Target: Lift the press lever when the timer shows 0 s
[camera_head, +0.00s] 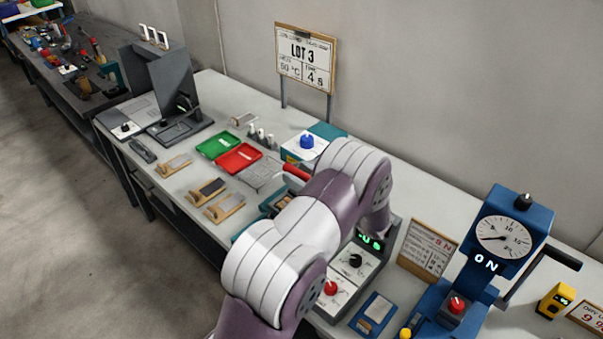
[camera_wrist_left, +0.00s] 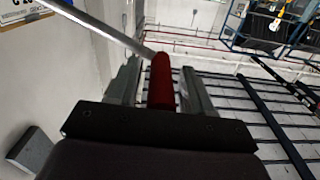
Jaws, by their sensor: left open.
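The press lever shows as a red grip (camera_head: 297,173) at the left edge of my left arm in the head view. In the left wrist view the red grip (camera_wrist_left: 161,84) sits on a bare metal rod. My left gripper (camera_wrist_left: 160,76) is open, with one finger on each side of the red grip; I cannot tell whether either touches it. In the head view my arm hides the gripper and most of the press. A green lit timer display (camera_head: 371,241) shows past my arm; it is partly covered and its reading is unclear. My right gripper is not in view.
A LOT 3 sign (camera_head: 305,58) stands at the back, listing 4 s. Green (camera_head: 217,145) and red (camera_head: 239,158) trays lie left of my arm. A blue gauge machine (camera_head: 510,235) marked ON stands at right. A panel with a black knob (camera_head: 355,260) and red button (camera_head: 331,288) is close.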

